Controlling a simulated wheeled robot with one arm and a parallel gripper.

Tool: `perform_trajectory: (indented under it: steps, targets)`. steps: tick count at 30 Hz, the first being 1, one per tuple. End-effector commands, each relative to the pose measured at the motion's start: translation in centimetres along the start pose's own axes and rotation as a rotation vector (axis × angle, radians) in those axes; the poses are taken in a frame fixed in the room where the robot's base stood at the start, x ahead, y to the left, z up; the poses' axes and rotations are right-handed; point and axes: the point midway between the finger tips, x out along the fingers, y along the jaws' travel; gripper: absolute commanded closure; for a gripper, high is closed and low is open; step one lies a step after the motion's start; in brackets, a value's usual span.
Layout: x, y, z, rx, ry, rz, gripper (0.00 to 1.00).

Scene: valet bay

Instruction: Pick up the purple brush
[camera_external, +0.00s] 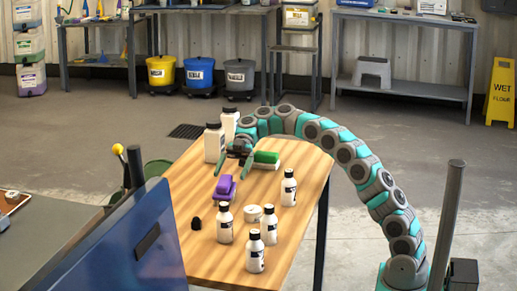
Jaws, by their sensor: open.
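The purple brush (224,189) lies on the wooden table (285,237), left of the table's middle. My gripper (233,166) hangs over the far part of the table, its teal fingers spread apart and empty. The fingers are just beyond the purple brush in the picture, one near its far end. Whether a finger touches the brush, and how high the gripper is above the table, I cannot tell. A green brush (266,157) lies just right of my gripper, partly behind a finger.
Two white jugs (213,145) stand at the table's far left. Several small white bottles with black caps (225,224) and a white round tin (253,213) stand nearer, with a small black object (196,223) at left. A blue panel (125,250) rises along the table's left side.

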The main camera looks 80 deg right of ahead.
Motion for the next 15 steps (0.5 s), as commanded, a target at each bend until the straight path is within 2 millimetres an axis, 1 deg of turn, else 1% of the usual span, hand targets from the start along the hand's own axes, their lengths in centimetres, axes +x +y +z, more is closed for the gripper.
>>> perform_trajectory:
  steps: [5,8,11,15]
  targets:
    - [1.1,0.0,-0.2,0.001,-0.001,0.000,0.06]
    - [2.1,0.1,-0.6,0.001,-0.003,-0.002,0.06]
    - [3.5,0.2,-1.0,0.004,-0.003,-0.002,0.06]
    - [5.4,0.2,-1.0,0.002,-0.003,-0.001,0.06]
